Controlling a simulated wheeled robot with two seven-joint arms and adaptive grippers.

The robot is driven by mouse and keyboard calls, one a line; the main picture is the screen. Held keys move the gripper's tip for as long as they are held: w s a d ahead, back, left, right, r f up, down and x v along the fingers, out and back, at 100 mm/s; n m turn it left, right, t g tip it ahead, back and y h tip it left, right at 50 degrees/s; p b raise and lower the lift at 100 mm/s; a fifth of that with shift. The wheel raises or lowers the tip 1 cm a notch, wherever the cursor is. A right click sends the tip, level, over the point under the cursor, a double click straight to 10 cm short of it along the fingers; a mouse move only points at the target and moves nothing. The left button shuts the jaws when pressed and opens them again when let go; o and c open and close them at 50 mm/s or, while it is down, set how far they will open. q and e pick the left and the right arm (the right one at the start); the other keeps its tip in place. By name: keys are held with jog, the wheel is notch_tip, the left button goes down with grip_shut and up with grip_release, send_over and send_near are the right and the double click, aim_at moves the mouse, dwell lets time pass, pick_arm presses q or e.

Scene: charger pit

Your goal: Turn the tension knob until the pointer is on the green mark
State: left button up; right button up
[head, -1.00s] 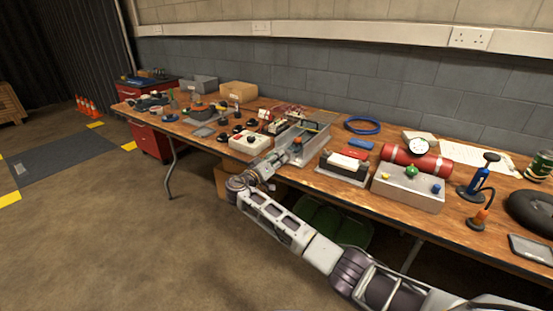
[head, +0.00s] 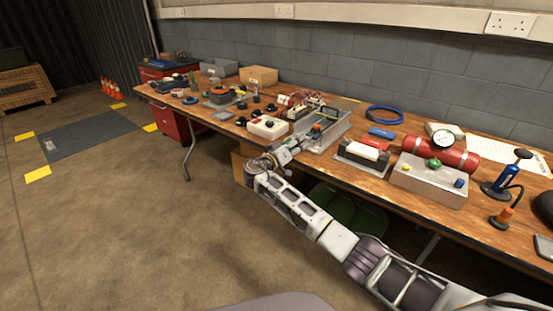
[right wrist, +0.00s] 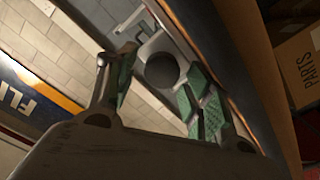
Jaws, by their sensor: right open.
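A silver metal tray-like fixture (head: 330,132) stands on the bench, and my right gripper (head: 305,142) reaches to its near left side. In the right wrist view a dark round knob-like disc (right wrist: 162,70) sits on a pale fitting. My right gripper (right wrist: 160,80) is open, its green-padded fingers to either side of the disc in the picture; I see no contact and cannot tell the depth. I cannot make out a pointer or a green mark. My left gripper is not in view.
A white box with a red button (head: 268,127) stands just left of the fixture. A black-and-white block (head: 362,155), a grey box with a green knob (head: 430,180) and a red cylinder (head: 455,156) stand to the right. A cardboard box (right wrist: 300,65) shows in the right wrist view.

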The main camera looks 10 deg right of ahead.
jog(key=shift+f+m+b, duration=0.2)
jog(key=shift+m+b, duration=0.55)
jog(key=shift+m, duration=0.25)
jog(key=shift+r+m+b, duration=0.15)
jog(key=shift+m+b, duration=1.4)
jog(key=shift+m, duration=0.65)
jog(key=p+v, duration=0.3)
jog(key=v, duration=1)
jog(key=shift+s+a, duration=0.25)
jog(key=shift+s, duration=0.05)
